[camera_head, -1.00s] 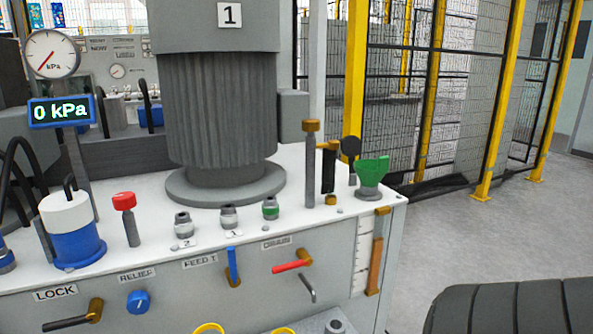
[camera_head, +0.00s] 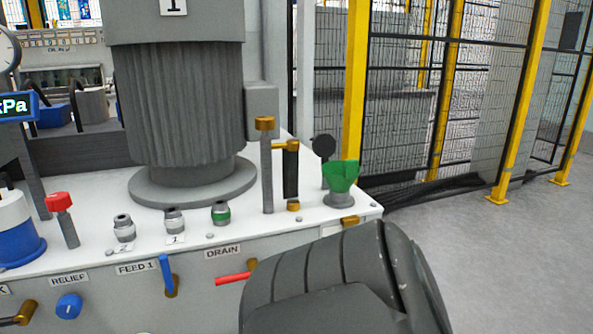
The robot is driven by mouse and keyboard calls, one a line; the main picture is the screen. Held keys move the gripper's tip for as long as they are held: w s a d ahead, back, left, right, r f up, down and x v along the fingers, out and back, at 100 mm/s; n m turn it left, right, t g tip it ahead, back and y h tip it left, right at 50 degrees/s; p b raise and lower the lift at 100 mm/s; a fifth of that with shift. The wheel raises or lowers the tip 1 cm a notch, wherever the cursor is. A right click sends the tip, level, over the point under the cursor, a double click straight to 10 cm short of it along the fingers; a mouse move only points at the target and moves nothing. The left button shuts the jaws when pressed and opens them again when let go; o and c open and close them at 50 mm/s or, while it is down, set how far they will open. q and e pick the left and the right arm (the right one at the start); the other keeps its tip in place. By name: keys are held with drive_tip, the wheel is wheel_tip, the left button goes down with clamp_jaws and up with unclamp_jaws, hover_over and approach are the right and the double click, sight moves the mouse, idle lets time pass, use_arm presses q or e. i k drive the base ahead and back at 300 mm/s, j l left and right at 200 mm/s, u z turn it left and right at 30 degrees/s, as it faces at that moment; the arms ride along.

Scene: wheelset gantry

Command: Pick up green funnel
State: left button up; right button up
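The green funnel (camera_head: 341,176) stands upright on a grey base at the right end of the white machine top (camera_head: 300,222). A dark grey ribbed part of my arm (camera_head: 335,285) fills the lower middle of the view, in front of the machine's right front corner and below the funnel. It does not cover the funnel. No gripper fingers show in this view, so neither gripper can be seen near the funnel.
Left of the funnel stand a dark round-headed post (camera_head: 324,148), a black and brass valve (camera_head: 290,170) and a tall brass-capped rod (camera_head: 266,165). A large ribbed grey cylinder (camera_head: 185,105) stands further left. Yellow-posted fencing (camera_head: 437,110) is behind; open floor (camera_head: 490,260) lies right.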

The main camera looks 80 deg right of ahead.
sight(340, 175)
drive_tip(key=k+l+u, duration=0.6)
drive_tip(key=k+l, duration=0.2)
drive_tip(key=k, duration=0.2)
drive_tip(key=k+l+u, duration=0.15)
drive_tip(key=k, duration=0.25)
drive_tip(key=k+l, duration=0.2)
drive_tip(key=k, duration=0.2)
drive_tip(key=k+l, duration=0.2)
drive_tip(key=k, duration=0.2)
drive_tip(key=k+l, duration=0.2)
drive_tip(key=k, duration=0.15)
drive_tip(key=k+l+u, duration=0.1)
drive_tip(key=k, duration=0.3)
drive_tip(key=i+l, duration=0.1)
drive_tip(key=i, duration=0.4)
